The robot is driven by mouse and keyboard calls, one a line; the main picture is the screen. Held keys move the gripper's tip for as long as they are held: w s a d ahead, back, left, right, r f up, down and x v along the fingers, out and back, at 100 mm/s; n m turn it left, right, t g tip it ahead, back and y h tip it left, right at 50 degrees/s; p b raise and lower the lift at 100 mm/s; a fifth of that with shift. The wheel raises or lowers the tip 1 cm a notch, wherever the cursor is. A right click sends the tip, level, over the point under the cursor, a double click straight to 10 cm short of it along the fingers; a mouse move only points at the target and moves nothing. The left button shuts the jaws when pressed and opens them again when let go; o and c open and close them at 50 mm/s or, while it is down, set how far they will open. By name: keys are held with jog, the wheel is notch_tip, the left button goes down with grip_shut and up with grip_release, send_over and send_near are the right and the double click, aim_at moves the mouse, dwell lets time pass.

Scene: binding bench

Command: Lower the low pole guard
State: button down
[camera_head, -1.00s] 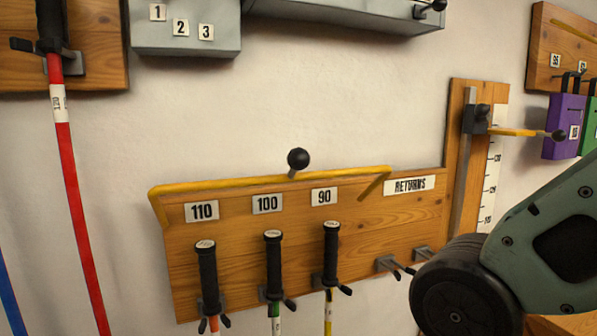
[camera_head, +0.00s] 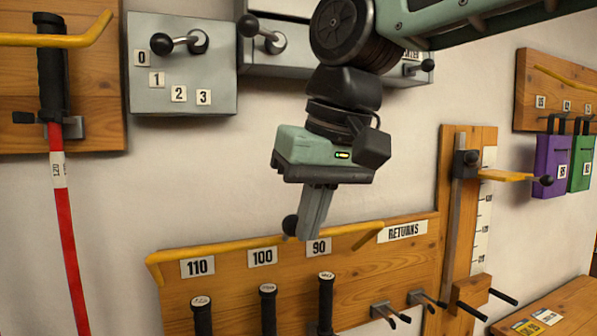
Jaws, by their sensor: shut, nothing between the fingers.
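The low pole guard (camera_head: 215,252) is a yellow bar with bent ends. It lies along the top of the lower wooden rack, above the number plates and the pole grips. Its black ball knob (camera_head: 290,225) stands up near the bar's middle and is partly hidden by my fingers. My gripper (camera_head: 306,236) points down with its fingers together and empty. The fingertips are right at the knob in the picture, just above the bar; I cannot tell whether they touch it.
Poles with black grips (camera_head: 268,310) hang under plates 110, 100 and 90. A RETURNS plate (camera_head: 402,231) and empty hooks are to the right, beside a measuring post (camera_head: 462,215). Grey lever boxes (camera_head: 182,62) hang above. A red pole (camera_head: 68,230) hangs at left.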

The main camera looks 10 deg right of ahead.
jog(key=w+d+r+m+t+p, duration=0.1)
jog(key=w+r+m, duration=0.1)
jog(key=r, duration=1.3)
jog(key=shift+w+d+p, duration=0.2)
jog(key=shift+w+p, duration=0.2)
jog(key=shift+w, duration=0.1)
jog(key=p+x, duration=0.1)
jog(key=x, duration=0.3)
jog(key=s+p+x, duration=0.1)
jog(key=x, duration=0.2)
jog(key=p+x, duration=0.1)
jog(key=x, duration=0.3)
jog(key=shift+s+a+f+p, duration=0.1)
jog(key=shift+f+p, duration=0.2)
jog(key=shift+f, duration=0.2)
jog(key=shift+s+f, duration=0.2)
jog(key=shift+f, duration=0.5)
jog(key=shift+f+t, duration=0.1)
jog(key=shift+t, duration=0.2)
